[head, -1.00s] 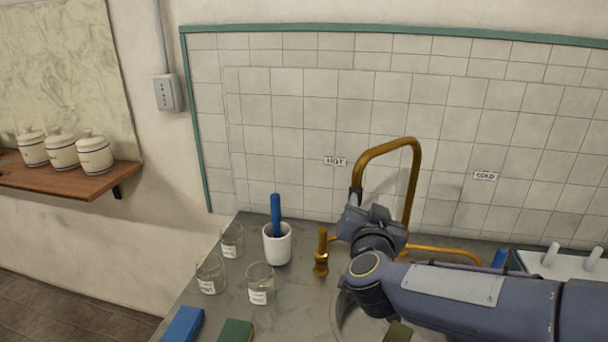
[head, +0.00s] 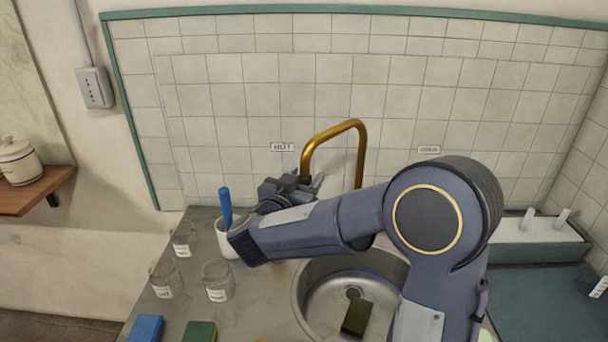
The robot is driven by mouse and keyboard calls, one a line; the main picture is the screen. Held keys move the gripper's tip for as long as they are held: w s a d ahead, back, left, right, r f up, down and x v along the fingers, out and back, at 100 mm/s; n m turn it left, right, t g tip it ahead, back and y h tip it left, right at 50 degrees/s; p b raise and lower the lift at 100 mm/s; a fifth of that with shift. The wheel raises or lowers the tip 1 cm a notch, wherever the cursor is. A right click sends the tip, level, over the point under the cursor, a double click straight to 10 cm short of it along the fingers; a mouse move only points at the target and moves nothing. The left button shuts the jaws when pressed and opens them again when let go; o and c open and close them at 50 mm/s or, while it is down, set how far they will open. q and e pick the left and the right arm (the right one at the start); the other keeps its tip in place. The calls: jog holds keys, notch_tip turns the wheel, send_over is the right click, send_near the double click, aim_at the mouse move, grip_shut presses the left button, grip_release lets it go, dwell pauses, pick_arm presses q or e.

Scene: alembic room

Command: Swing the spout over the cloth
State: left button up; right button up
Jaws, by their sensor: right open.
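The brass spout (head: 336,128) is a tall bent pipe in front of the tiled wall. Its dark-tipped free end is at the left, and its right leg goes down behind my right arm. My right gripper (head: 304,182) is open at the free end. The tip appears to lie between the fingers; contact cannot be told. No thing is clearly a cloth: a blue block (head: 146,328) and a green block (head: 200,332) lie at the front left, and a dark olive block (head: 356,318) lies in the sink. My left gripper is out of view.
The round steel sink (head: 312,300) is partly covered by my right arm. Several glass jars (head: 218,281) and a white cup (head: 224,243) with a blue-handled thing stand left. A grey-green trough (head: 540,253) stands right. A narrow counter strip is bare between jars and sink.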

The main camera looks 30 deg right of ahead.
jog(key=shift+w+d, duration=0.1)
jog(key=shift+d, duration=0.1)
jog(key=shift+c, duration=0.3)
grip_shut()
